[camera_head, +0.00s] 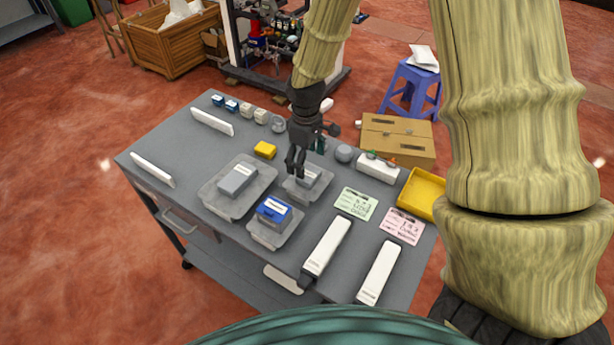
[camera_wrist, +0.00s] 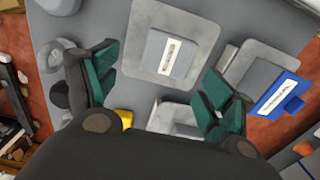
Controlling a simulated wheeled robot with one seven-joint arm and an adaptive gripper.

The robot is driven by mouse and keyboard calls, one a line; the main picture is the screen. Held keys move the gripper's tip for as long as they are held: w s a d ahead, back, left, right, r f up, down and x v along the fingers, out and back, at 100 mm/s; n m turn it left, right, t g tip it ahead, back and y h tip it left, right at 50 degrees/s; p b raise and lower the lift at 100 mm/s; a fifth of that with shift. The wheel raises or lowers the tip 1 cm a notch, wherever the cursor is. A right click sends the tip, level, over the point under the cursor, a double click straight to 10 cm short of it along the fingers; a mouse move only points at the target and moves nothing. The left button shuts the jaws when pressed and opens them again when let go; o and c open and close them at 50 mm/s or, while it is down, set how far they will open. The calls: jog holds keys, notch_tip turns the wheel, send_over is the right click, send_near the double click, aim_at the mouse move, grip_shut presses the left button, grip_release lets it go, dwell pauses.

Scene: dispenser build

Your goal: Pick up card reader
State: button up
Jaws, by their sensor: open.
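Three labelled devices lie in clear trays on the grey table; their labels are too small to read, so I cannot tell which is the card reader. A grey box (camera_head: 237,179) lies in the large left tray and also shows in the wrist view (camera_wrist: 172,55). A blue-topped device (camera_head: 273,210) lies in the front tray and shows at the right of the wrist view (camera_wrist: 280,97). A smaller grey device (camera_head: 308,176) lies in the tray beside my gripper (camera_head: 296,161), partly hidden. My gripper, with green finger pads (camera_wrist: 162,82), is open and empty above the trays.
A yellow block (camera_head: 265,150) sits behind the large tray. Green (camera_head: 356,204) and pink (camera_head: 402,226) cards, long white bars (camera_head: 328,247), a yellow bin (camera_head: 425,194) and a cardboard box (camera_head: 398,138) take up the right side. The table's left end is mostly clear.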

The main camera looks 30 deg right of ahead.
aim_at(309, 173)
jog(key=shift+s+d+f+p, duration=0.1)
jog(key=shift+s+f+p, duration=0.3)
jog(key=shift+p, duration=0.05)
jog(key=shift+s+f+p, duration=0.3)
jog(key=shift+s+f, duration=0.1)
jog(key=shift+s, duration=0.4)
jog(key=shift+f, duration=0.35)
jog(key=shift+w+f, duration=0.7)
jog(key=shift+f, duration=0.2)
jog(key=shift+s+r, duration=0.25)
jog(key=shift+s, duration=0.15)
jog(key=shift+w+f, duration=0.15)
jog(key=shift+w, duration=0.15)
jog(key=c, duration=1.2)
jog(key=shift+s, duration=0.15)
